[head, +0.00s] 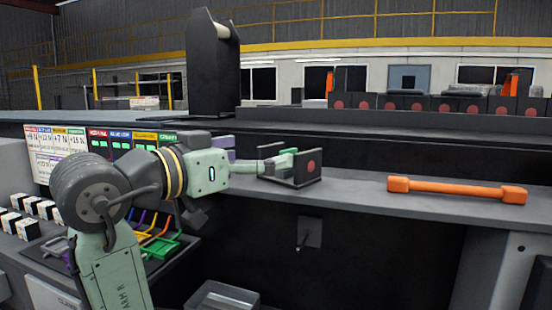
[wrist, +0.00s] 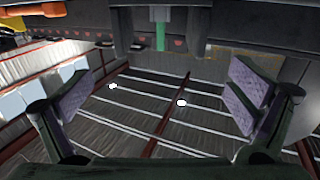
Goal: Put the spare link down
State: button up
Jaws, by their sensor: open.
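The spare link (head: 307,168) appears to be the dark two-plate piece with a red dot and a green part between its plates. It stands upright on the dark grey ledge (head: 450,204). In the wrist view a dark link-like shape (wrist: 120,32) with a green bar shows at the top, beyond the fingers. My gripper (wrist: 160,105) is open, its purple-padded fingers wide apart with nothing between them. In the head view my gripper (head: 250,162) is just left of the link; whether a fingertip touches it, I cannot tell.
An orange bar with block ends (head: 456,190) lies on the ledge to the right. A row of dark links with red dots (head: 420,103) stands further back. A tall dark post (head: 212,65) rises behind my arm. Coloured hooks (head: 160,243) lie at lower left.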

jog(key=b+v, duration=0.1)
jog(key=v, duration=0.4)
dwell(1.3)
